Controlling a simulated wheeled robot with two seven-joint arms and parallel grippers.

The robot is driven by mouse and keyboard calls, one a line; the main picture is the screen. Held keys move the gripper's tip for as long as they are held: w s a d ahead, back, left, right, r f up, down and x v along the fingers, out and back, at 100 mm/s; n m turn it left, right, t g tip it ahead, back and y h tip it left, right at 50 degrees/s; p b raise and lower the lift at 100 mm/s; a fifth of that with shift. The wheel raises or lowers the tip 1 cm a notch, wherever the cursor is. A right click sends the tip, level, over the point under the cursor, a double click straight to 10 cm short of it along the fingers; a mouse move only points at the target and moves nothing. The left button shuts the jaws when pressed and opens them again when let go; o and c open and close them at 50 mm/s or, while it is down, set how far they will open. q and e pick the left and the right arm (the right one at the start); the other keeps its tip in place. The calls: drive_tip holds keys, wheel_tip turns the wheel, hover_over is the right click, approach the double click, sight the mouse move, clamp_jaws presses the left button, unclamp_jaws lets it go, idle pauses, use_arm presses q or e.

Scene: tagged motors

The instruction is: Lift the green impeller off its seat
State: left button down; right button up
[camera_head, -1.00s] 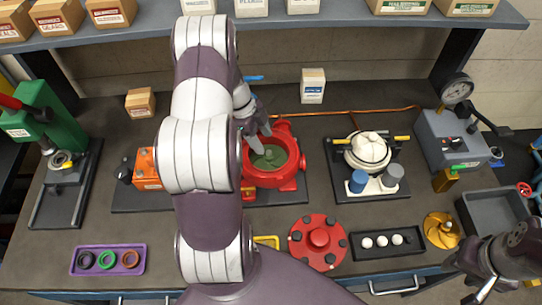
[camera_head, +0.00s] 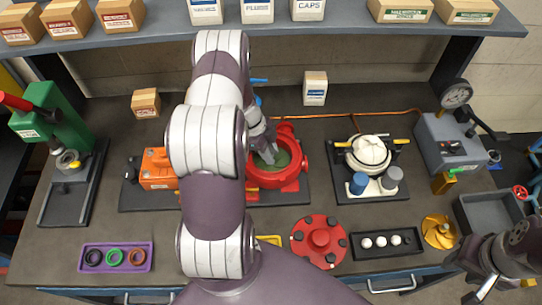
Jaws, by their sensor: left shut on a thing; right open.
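The green impeller (camera_head: 284,159) lies inside the round red pump housing (camera_head: 291,183) at the middle of the bench. My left gripper (camera_head: 270,156) reaches down into the housing from the left and is shut on the impeller. The fingers and my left arm hide part of the impeller and the housing's left side. The impeller still looks low inside the housing; I cannot tell whether it touches its seat. My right gripper (camera_head: 486,292) is open and empty at the lower right, off the bench's front edge.
An orange motor (camera_head: 158,169) stands left of the housing. A red flanged cover (camera_head: 319,241), a black tray with white balls (camera_head: 360,252) and a brass impeller (camera_head: 438,231) lie in front. A purple ring tray (camera_head: 117,268) is at front left. An empty grey bin (camera_head: 490,215) is at right.

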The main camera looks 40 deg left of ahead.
use_arm(q)
drive_tip(key=shift+w+r+b, duration=0.1)
drive_tip(key=shift+r+b, duration=0.3)
drive_tip(key=shift+r, duration=0.1)
wheel_tip(320, 180, up, 3)
drive_tip(key=shift+f+b, duration=0.15)
drive_tip(key=shift+b, duration=0.6)
drive_tip(key=s+d+r+b, duration=0.1)
drive_tip(key=d+r+b, duration=0.1)
drive_tip(key=d+r, duration=0.8)
drive_tip(key=shift+s+d+r+b, duration=0.2)
drive_tip(key=shift+s+d+b, duration=0.15)
drive_tip(key=shift+d, duration=0.5)
